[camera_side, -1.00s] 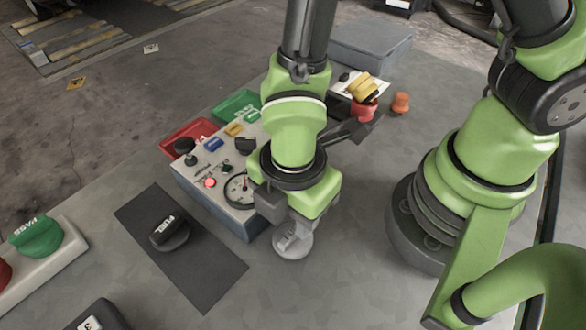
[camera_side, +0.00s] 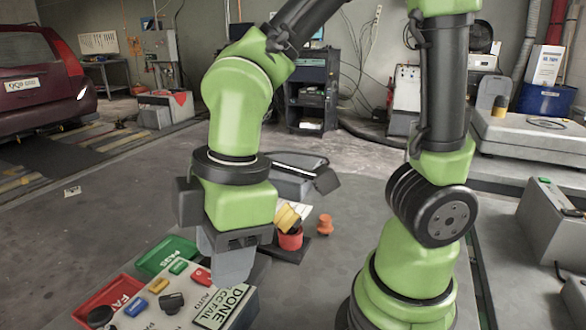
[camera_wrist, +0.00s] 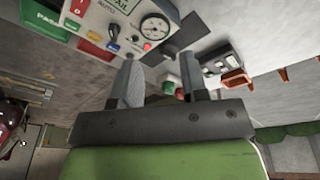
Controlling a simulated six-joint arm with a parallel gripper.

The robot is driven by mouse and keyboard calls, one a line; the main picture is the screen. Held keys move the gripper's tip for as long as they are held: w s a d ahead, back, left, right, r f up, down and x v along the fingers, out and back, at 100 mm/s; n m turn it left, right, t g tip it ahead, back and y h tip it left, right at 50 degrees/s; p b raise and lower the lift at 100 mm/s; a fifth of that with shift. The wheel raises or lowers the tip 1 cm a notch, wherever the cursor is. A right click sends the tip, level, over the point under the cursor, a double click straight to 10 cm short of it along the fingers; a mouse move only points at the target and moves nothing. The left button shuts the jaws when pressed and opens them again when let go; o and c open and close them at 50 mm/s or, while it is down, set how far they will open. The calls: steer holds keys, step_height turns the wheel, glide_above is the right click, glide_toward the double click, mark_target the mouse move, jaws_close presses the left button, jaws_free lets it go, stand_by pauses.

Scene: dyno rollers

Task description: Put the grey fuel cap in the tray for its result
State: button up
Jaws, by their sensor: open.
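The grey fuel cap cannot be made out in either current view. The green PASS tray (camera_side: 165,256) and the red FAIL tray (camera_side: 108,298) stand along the box's left side. The box's label reads DONE, with a line that looks like CC FAIL. The green tray also shows in the wrist view (camera_wrist: 42,18).
A red pot with a yellow-topped item (camera_side: 290,238) and an orange piece (camera_side: 325,225) stand behind my gripper. In the wrist view the gauge (camera_wrist: 155,27) is on the box, and a dark mat (camera_wrist: 172,51) lies beyond it. Bare bench lies right of the box.

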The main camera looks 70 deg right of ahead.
steer(key=s+d+r+m+t, duration=0.4)
steer(key=d+r+m, duration=0.5)
steer(key=m, duration=0.4)
steer(key=shift+m+t+y, duration=0.3)
steer(key=shift+t, duration=0.2)
steer(key=shift+o, duration=0.6)
steer(key=shift+s+d+r+m+t, duration=0.2)
steer(key=shift+m+t, duration=0.1)
steer(key=shift+m, duration=0.2)
steer(key=o, duration=0.4)
steer(key=shift+s+d+m, duration=0.1)
steer(key=shift+s+m, duration=0.05)
steer(key=shift+m, duration=0.15)
